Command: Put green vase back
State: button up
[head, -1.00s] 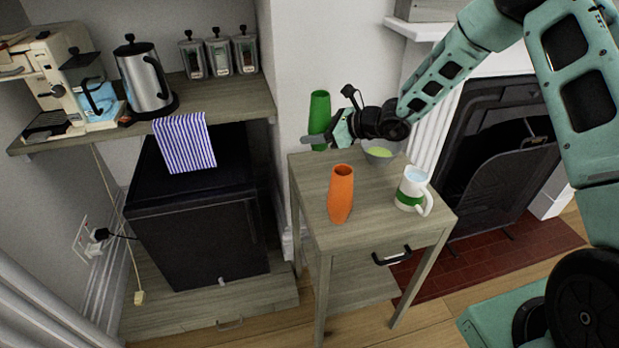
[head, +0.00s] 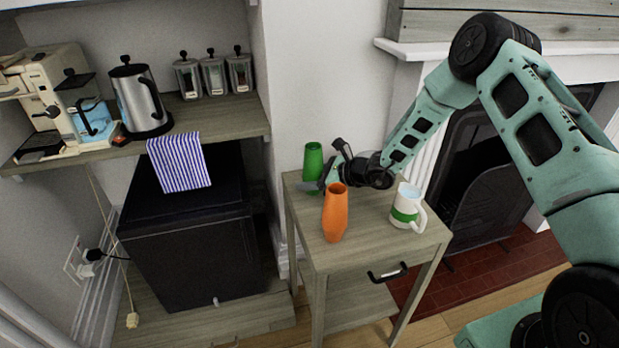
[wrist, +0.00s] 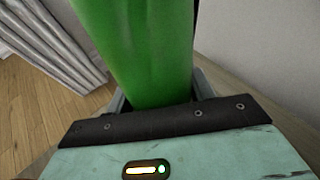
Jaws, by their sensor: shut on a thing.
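The green vase (head: 313,160) is upright at the back left corner of the small wooden side table (head: 376,246). My gripper (head: 316,185) is shut on the vase's lower part. The vase also fills the upper middle of the wrist view (wrist: 140,45), between my fingers. Its base is partly hidden by my gripper, so I cannot tell whether it touches the tabletop.
An orange vase (head: 335,215) stands close in front of my gripper. A white and green mug (head: 407,208) stands at the table's right. The bowl is hidden behind my wrist. A shelf (head: 225,116) with a kettle (head: 141,98) is to the left.

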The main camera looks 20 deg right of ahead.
jog(key=o, duration=1.2)
jog(key=shift+f, duration=0.1)
jog(key=shift+c, duration=0.2)
jog(key=shift+r, duration=0.25)
jog(key=v, duration=1.2)
jog(key=shift+f, duration=0.1)
